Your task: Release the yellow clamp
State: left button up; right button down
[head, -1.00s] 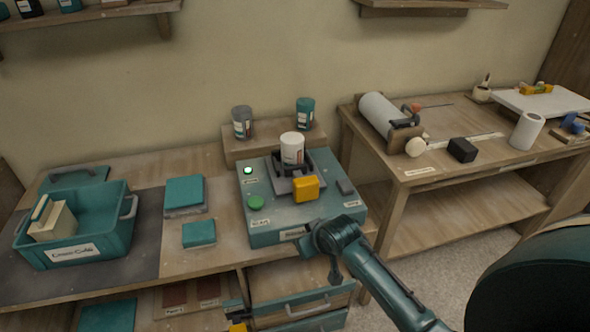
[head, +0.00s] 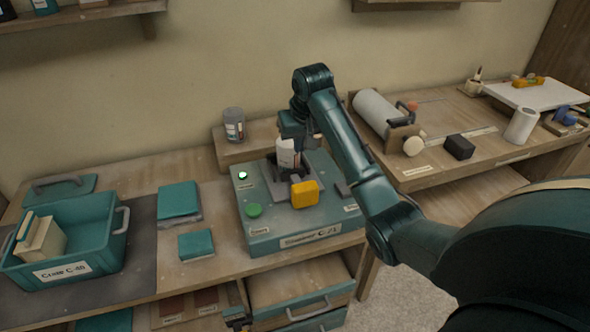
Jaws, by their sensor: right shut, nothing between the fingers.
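The yellow clamp (head: 304,194) is a yellow block at the front of the grey holder on the teal machine (head: 280,222). A white can (head: 286,154) stands upright in the holder behind it. My right gripper (head: 297,148) points down at the can's top, behind and above the yellow clamp. It is shut with nothing in it, and its fingertips are partly lost against the can and dark holder. I cannot tell whether it touches the can. My left gripper is not in view.
A green button (head: 253,210) and a lit green lamp (head: 242,175) are on the machine's left side. A teal crate (head: 72,245) and teal blocks (head: 179,199) lie left. An open drawer (head: 302,291) juts out below.

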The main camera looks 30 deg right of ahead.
send_over(294, 176)
jog(key=s, duration=0.2)
jog(key=f, duration=0.9)
jog(key=shift+a+f, duration=0.3)
jog(key=shift+s+a+r+p, duration=0.1)
jog(key=shift+s+a+p, duration=0.05)
jog(key=shift+s+p, duration=0.4)
jog(key=shift+s+a+p, duration=0.1)
jog(key=shift+s+p, duration=0.2)
jog(key=shift+s, duration=0.35)
jog(key=shift+s+a, duration=0.1)
jog(key=shift+s, duration=0.25)
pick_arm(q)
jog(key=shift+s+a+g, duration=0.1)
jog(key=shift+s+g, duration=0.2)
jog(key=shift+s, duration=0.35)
pick_arm(e)
jog(key=shift+s, duration=0.3)
